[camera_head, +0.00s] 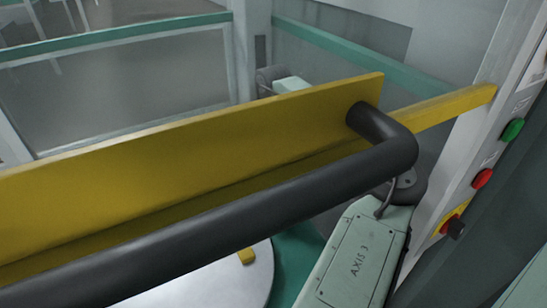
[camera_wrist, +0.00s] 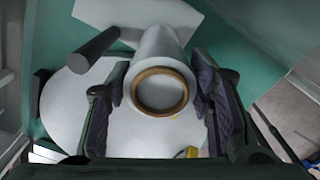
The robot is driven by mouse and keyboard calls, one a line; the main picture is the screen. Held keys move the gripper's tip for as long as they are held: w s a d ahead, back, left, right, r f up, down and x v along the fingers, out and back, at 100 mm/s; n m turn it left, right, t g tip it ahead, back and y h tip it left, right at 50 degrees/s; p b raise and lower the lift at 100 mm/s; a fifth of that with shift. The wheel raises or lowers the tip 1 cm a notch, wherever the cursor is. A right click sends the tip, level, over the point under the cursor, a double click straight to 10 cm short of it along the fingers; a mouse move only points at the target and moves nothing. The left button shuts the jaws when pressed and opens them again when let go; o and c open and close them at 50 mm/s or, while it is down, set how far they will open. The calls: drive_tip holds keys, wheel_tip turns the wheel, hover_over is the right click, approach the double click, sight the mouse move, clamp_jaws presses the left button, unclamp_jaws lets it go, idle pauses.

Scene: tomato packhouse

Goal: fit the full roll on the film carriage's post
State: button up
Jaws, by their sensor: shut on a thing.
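In the wrist view, a white roll (camera_wrist: 160,48) with a brown core ring (camera_wrist: 160,110) is seen end-on, its body running away from the camera. My gripper (camera_wrist: 162,80) is shut on it, one dark padded finger on each side. A dark cylinder (camera_wrist: 95,48) stands out at the upper left, apart from the roll; I cannot tell whether it is the carriage's post. The roll and my gripper are not seen in the head view, where a yellow panel (camera_head: 200,132) and a thick black bar (camera_head: 230,215) cover much of the picture.
A white round plate (camera_wrist: 62,105) lies below the roll, with a small yellow block (camera_wrist: 190,152) at its edge; the plate also shows in the head view (camera_head: 205,288). A column with a green button (camera_head: 512,130) and a red button (camera_head: 482,179) stands at the right.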

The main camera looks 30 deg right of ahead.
drive_tip(key=shift+f, duration=0.65)
drive_tip(key=shift+b, duration=0.3)
drive_tip(key=shift+f+b, duration=0.8)
drive_tip(key=shift+f, duration=0.7)
drive_tip(key=o, duration=1.1)
drive_tip(key=shift+r, duration=0.1)
wheel_tip(320, 180, up, 8)
drive_tip(key=p, duration=0.4)
drive_tip(key=shift+p, duration=0.3)
